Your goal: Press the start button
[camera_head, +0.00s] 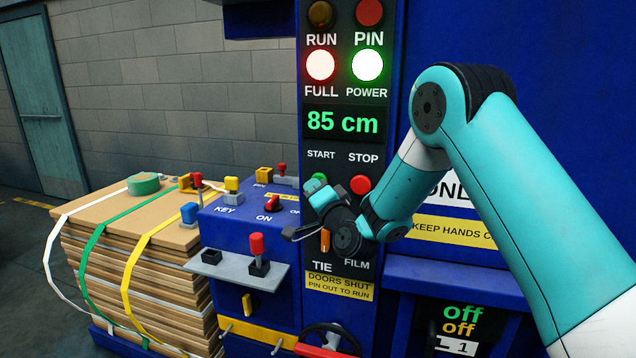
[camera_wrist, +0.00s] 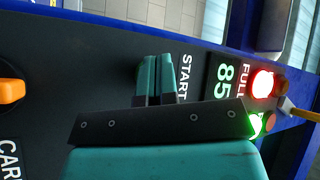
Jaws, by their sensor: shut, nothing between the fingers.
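The green start button (camera_head: 320,178) sits under the START label on the dark panel (camera_head: 340,275), left of the red stop button (camera_head: 361,184). The button itself is hidden there behind the fingers. I cannot tell whether the fingertips touch it.
Above are the 85 cm display (camera_head: 342,122), the red FULL lamp (camera_head: 320,65) and the lit POWER lamp (camera_head: 367,65). An orange selector (camera_head: 325,240) is below. A blue control box (camera_head: 240,222) with levers and a strapped cardboard stack (camera_head: 140,270) stand left.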

